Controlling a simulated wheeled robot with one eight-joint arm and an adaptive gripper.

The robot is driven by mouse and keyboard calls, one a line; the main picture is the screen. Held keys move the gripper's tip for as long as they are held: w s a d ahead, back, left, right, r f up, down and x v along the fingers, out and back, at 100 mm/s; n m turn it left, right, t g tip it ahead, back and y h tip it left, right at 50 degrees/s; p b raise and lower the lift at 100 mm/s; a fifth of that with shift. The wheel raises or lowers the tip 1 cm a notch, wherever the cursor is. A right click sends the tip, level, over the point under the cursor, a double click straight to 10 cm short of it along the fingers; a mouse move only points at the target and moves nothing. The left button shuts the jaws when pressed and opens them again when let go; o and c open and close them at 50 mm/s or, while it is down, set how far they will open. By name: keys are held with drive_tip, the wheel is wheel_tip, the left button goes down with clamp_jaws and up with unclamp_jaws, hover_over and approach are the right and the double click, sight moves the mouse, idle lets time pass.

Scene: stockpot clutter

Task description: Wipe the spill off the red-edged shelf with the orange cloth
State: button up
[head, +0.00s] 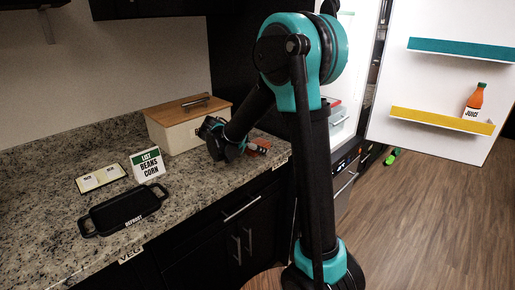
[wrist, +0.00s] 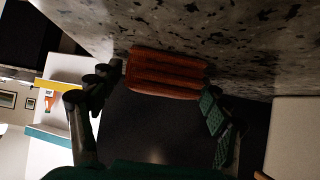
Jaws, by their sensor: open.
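The folded orange cloth (head: 258,146) lies near the counter's front edge, right of the wooden-lidded box. In the wrist view the cloth (wrist: 165,73) looks ribbed and dark orange. My gripper (head: 228,140) is low over the counter beside the cloth. In the wrist view my gripper (wrist: 160,88) is open, with a finger on each side of the cloth; I cannot tell whether they touch it. A small red strip (head: 333,102) shows inside the open fridge, partly behind my arm; I cannot tell whether it is the red-edged shelf. No spill is visible.
The open fridge door holds a teal-edged shelf (head: 462,50) and a yellow-edged shelf (head: 440,120) with a juice bottle (head: 474,102). A green object (head: 392,157) lies near the fridge.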

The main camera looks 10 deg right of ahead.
drive_tip(key=c, duration=1.1)
drive_tip(key=shift+r, duration=3)
